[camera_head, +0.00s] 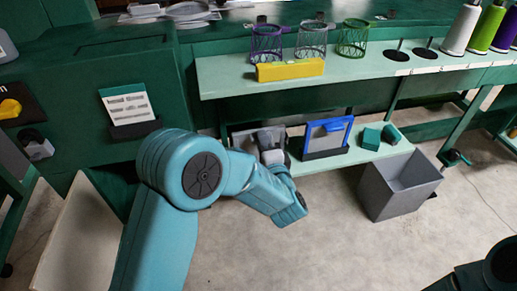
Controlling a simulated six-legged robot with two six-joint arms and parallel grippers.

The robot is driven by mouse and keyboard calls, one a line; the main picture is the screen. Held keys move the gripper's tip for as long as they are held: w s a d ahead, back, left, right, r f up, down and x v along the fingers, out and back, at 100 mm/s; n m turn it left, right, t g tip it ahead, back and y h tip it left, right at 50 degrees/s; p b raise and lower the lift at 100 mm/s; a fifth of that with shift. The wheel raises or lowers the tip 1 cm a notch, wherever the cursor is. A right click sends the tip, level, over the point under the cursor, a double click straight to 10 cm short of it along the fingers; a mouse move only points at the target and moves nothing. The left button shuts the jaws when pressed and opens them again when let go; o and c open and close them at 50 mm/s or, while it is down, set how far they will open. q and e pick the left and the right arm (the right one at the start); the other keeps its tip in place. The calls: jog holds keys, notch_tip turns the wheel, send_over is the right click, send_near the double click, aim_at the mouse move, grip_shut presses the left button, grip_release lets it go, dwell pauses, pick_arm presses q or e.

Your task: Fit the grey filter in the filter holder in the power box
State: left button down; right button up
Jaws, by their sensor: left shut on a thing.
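My left arm comes in from the lower left and bends over at the middle of the view. Its gripper (271,147) is at the lower shelf, left of the blue-framed panel, and is shut on the grey filter (244,139). The filter is a flat grey piece, partly hidden behind my arm and gripper. I cannot tell whether it touches the shelf. A large green box (100,75) that looks like the power box stands at the left, with a label card on it. I cannot make out the filter holder. My right gripper is not in view.
A blue-framed panel (328,135) stands in a black base on the lower shelf (335,159), beside teal blocks (380,135). A grey bin (398,185) stands on the floor. Wire cups, a yellow block (290,70) and thread spools are on the upper shelf. The floor in front is clear.

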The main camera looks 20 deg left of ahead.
pick_arm(q)
notch_tip(320, 180, up, 4)
jog(key=p, duration=0.3)
dwell(0.3)
jog(key=shift+p, duration=0.3)
jog(key=p+v, duration=0.2)
jog(key=v, duration=1.4)
